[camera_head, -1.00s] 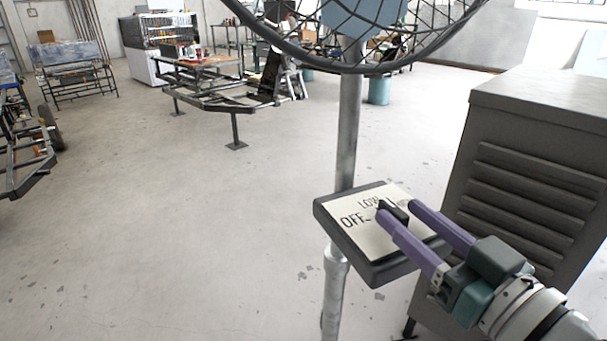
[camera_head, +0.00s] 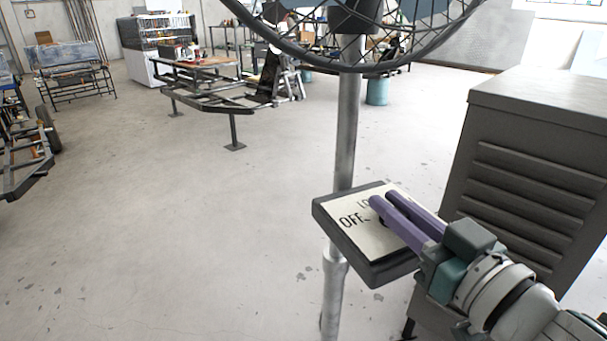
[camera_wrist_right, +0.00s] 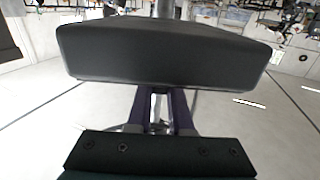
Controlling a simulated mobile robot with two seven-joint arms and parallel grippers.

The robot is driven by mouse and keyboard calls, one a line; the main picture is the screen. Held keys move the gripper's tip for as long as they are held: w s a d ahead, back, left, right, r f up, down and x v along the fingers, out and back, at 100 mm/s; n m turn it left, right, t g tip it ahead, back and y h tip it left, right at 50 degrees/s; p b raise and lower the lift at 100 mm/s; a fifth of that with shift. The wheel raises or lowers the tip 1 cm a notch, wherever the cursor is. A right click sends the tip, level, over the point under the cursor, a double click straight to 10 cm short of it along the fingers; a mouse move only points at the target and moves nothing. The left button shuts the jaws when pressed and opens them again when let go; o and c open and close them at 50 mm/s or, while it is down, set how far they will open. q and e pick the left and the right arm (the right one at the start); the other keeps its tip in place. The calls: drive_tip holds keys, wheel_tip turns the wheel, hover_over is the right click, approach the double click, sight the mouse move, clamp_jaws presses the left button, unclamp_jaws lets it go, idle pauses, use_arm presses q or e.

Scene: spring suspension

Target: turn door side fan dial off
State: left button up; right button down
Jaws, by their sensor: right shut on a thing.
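The fan's control box (camera_head: 364,269) is a dark box on a grey pole, with a pale label plate reading OFF and a partly covered LOW. The dark dial (camera_head: 383,222) on it is mostly hidden by my fingers. My right gripper (camera_head: 383,199) reaches in from the lower right, its two purple fingers close together over the plate and shut on the dial. The dial's pointing direction cannot be made out. In the right wrist view the dark side of the control box (camera_wrist_right: 165,55) fills the upper middle, covering the fingertips. My left gripper is not in view.
The fan's wire cage (camera_head: 400,62) hangs above the box on the same pole (camera_head: 347,130). A dark louvred metal cabinet (camera_head: 535,175) stands close on the right, beside my right arm. Open concrete floor lies to the left, with workbenches and frames further back.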

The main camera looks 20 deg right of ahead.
drive_tip(key=shift+y, duration=0.3)
drive_tip(key=shift+d+n+y, duration=0.15)
drive_tip(key=shift+n+y, duration=0.95)
drive_tip(key=shift+y, duration=0.1)
drive_tip(key=n+g+y, duration=0.1)
drive_tip(key=y, duration=0.1)
drive_tip(key=shift+f+n+y, duration=0.1)
drive_tip(key=shift+n+y, duration=0.2)
drive_tip(key=shift+y, duration=0.1)
drive_tip(key=shift+n+g+y+b, duration=0.4)
drive_tip(key=shift+n+y, duration=0.1)
drive_tip(key=n+g+y+b, duration=0.3)
drive_tip(key=b, duration=0.2)
drive_tip(key=n+g+y+b, duration=0.3)
drive_tip(key=y+b, duration=0.1)
drive_tip(key=shift+w+d+f+b, duration=0.1)
drive_tip(key=shift+f+b, duration=0.1)
drive_tip(key=shift+b, duration=0.15)
drive_tip(key=shift+r+n+g+y+b, duration=0.2)
drive_tip(key=shift+n+g+y+b, duration=0.25)
drive_tip(key=shift+g+b, duration=0.35)
drive_tip(key=shift+r, duration=0.1)
